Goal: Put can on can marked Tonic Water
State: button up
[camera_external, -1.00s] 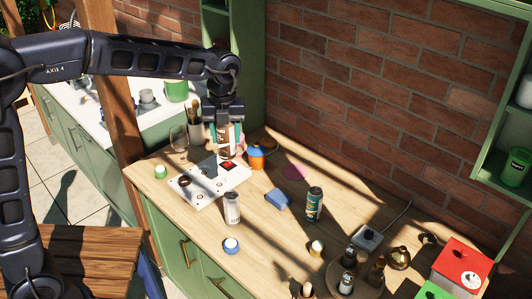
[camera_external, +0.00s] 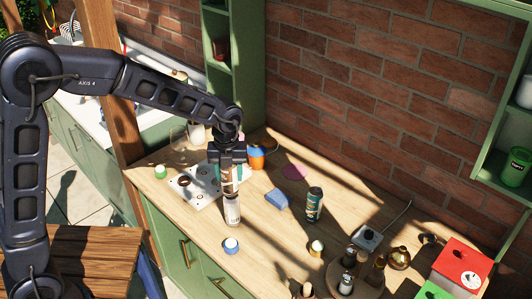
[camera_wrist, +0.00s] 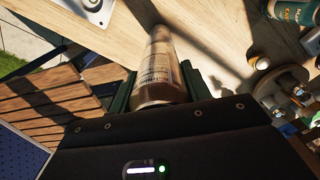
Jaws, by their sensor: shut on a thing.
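My gripper (camera_external: 230,181) is shut on a brownish can (camera_external: 229,186), mostly hidden between the teal fingers. The held can is directly above a silver-white can (camera_external: 232,212) that stands upright on the wooden counter. Whether the two touch, I cannot tell. In the wrist view a can (camera_wrist: 158,88) with small print shows between the fingers (camera_wrist: 155,92), and the cans overlap along the line of sight. A teal can (camera_external: 314,205) stands upright to the right.
A white hob plate (camera_external: 185,187) lies behind the gripper at left. A round tray with bottles stands at front right. Counter between sponge and teal can is clear.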

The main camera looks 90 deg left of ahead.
jog(key=shift+f, duration=0.25)
jog(key=shift+f, duration=0.15)
jog(key=o, duration=1.1)
jog(key=shift+o, duration=0.2)
notch_tip(320, 180, up, 12)
jog(key=shift+f, duration=0.2)
jog(key=shift+r, duration=0.35)
